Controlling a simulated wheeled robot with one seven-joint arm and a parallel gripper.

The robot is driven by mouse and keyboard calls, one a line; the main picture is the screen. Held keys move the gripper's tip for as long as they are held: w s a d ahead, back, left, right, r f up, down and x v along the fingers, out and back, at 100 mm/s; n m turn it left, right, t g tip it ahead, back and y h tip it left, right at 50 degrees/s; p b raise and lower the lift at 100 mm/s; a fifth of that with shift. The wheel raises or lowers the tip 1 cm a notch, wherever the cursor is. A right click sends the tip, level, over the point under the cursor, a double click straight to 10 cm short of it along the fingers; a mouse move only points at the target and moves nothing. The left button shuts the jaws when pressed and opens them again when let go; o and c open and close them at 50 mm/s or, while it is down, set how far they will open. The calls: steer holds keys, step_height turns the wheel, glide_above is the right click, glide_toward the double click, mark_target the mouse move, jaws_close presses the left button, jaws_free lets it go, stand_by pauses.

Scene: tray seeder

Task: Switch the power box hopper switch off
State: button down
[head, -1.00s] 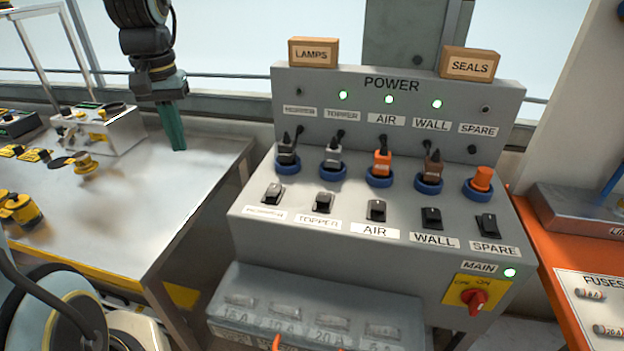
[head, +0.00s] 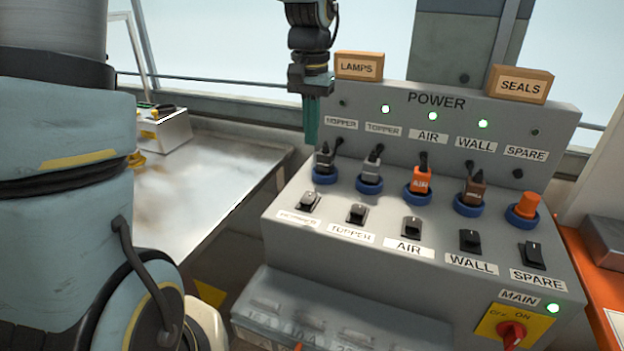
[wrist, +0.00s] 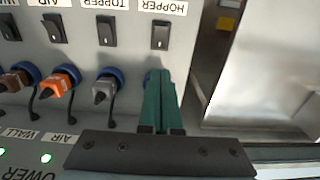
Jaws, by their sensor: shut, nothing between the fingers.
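The grey power box (head: 455,310) stands at the right in the head view. Its hopper switch (head: 307,201) is the leftmost black rocker, above a hopper label; it also shows in the wrist view (wrist: 160,35). The hopper lamp (head: 342,103) looks dark. My gripper (head: 311,140) hangs with green fingers pointing down, shut and empty, above the hopper plug (head: 325,158) and apart from the switch. In the wrist view my green fingertips (wrist: 164,75) lie just short of the hopper switch and cover most of its plug.
Neighbouring topper (head: 357,214), air (head: 412,228), wall and spare switches continue the row to the right. Corded plugs stand behind most of them. LAMPS (head: 359,66) and SEALS (head: 520,84) boxes sit on top. A red main knob (head: 511,335) is at lower right.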

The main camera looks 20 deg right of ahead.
step_height(320, 180, down, 11)
steer(key=shift+r+p, duration=0.1)
steer(key=shift+p, duration=1)
steer(key=shift+r, duration=0.1)
steer(key=shift+s+a, duration=0.1)
steer(key=shift+s+a+r, duration=0.3)
steer(key=shift+s+a, duration=0.05)
steer(key=shift+s, duration=0.05)
steer(key=shift+r+p, duration=0.5)
steer(key=shift+p, duration=0.05)
step_height(320, 180, up, 4)
steer(key=p, duration=0.4)
step_height(320, 180, up, 9)
steer(key=b, duration=0.4)
glide_above(309, 195)
steer(key=s+a, duration=0.2)
steer(key=shift+s+f, duration=0.1)
steer(key=shift+s, duration=0.05)
